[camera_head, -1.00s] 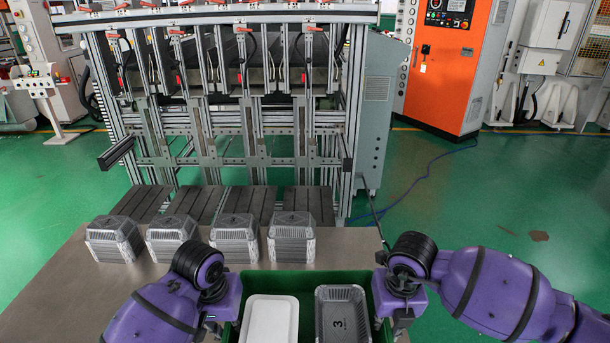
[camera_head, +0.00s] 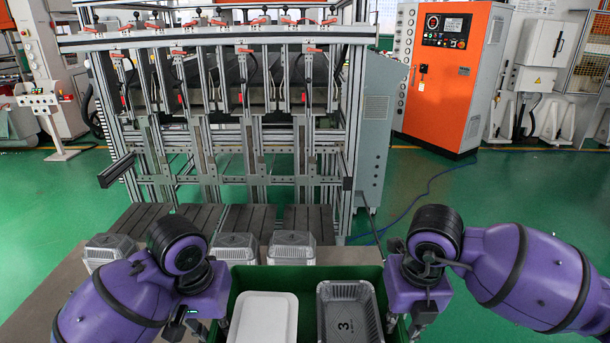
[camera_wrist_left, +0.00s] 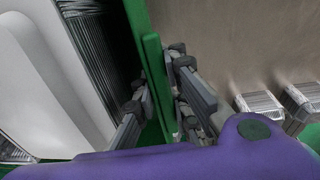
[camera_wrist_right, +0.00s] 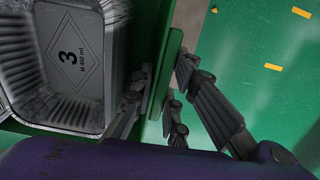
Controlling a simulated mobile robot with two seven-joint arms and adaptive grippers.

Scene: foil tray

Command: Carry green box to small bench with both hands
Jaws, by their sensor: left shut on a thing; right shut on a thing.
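The green box (camera_head: 308,283) is at the bottom middle of the head view, its near part cut off by the frame. It holds a white tray or stack (camera_head: 263,318) and a foil tray marked 3 (camera_head: 346,315). My left gripper (camera_wrist_left: 158,98) is shut on the box's left wall, one finger inside and one outside. My right gripper (camera_wrist_right: 163,98) is shut on the right wall (camera_wrist_right: 172,60) the same way. In the head view my arms hide parts of both side walls. No small bench can be made out.
A grey table (camera_head: 45,310) lies behind and left of the box, with foil tray stacks (camera_head: 291,248) along its far side, partly hidden. A large framed machine (camera_head: 225,150) stands behind. An orange cabinet (camera_head: 450,75) is back right. Green floor (camera_head: 480,200) is open at right.

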